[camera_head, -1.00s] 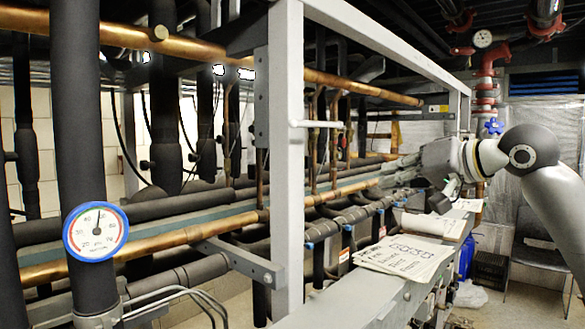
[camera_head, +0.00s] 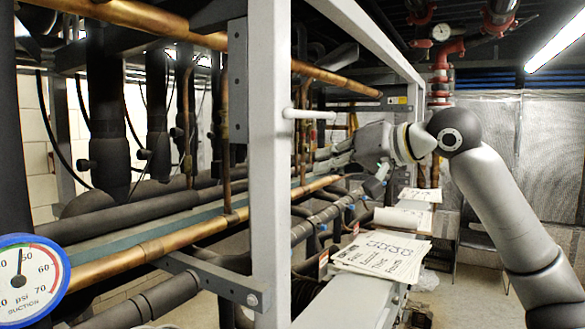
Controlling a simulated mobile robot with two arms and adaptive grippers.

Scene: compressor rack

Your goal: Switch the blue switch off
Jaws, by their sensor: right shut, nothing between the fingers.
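My right gripper (camera_head: 332,158) reaches in from the right at mid-height, in among the pipes behind the grey upright post. Its fingers are shut and look empty, though they are small and dark against the pipes. I cannot make out a blue switch for certain. Small blue parts (camera_head: 351,207) show on the row of dark pipes below the gripper, apart from it. The blue star-shaped handle seen earlier on the red pipe is now hidden behind my right arm. My left gripper is not in view.
A blue-rimmed suction gauge (camera_head: 26,279) is at the lower left. A grey post (camera_head: 269,160) stands in front of the copper pipes (camera_head: 150,250). Papers (camera_head: 383,255) lie on the grey ledge below my right arm. Some floor is clear at the right.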

